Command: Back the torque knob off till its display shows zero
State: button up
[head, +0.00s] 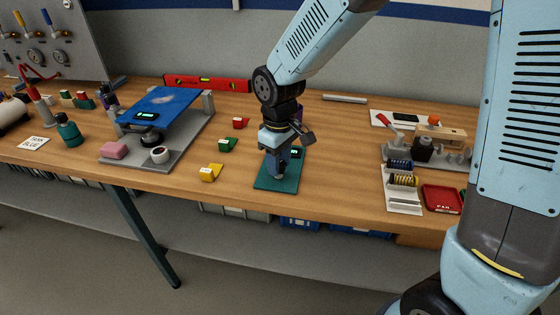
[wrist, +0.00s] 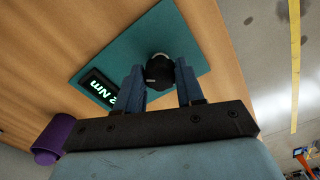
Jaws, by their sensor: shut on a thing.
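The torque knob (wrist: 159,71) is black with a pale mark and stands on a teal plate (wrist: 190,28). My gripper (wrist: 160,78) is shut on the knob, with one blue finger on each side of it. The display (wrist: 98,88) is dark with light characters; "Nm" reads clearly, but the number is partly hidden by my finger. In the head view my gripper (head: 281,172) points down over the teal plate (head: 263,182), where it hides the knob. The display (head: 296,153) shows there too, too small to read.
A blue tilted panel (head: 165,104) on a grey stand is further left. A white spring tray (head: 404,200) and red tray (head: 441,198) are to the right.

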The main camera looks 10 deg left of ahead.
jog(key=shift+n, duration=0.6)
jog(key=o, duration=1)
jog(key=shift+o, duration=0.2)
jog(key=shift+r, duration=0.1)
notch_tip(320, 180, up, 14)
jog(key=shift+f, duration=0.2)
jog(key=shift+w, duration=0.1)
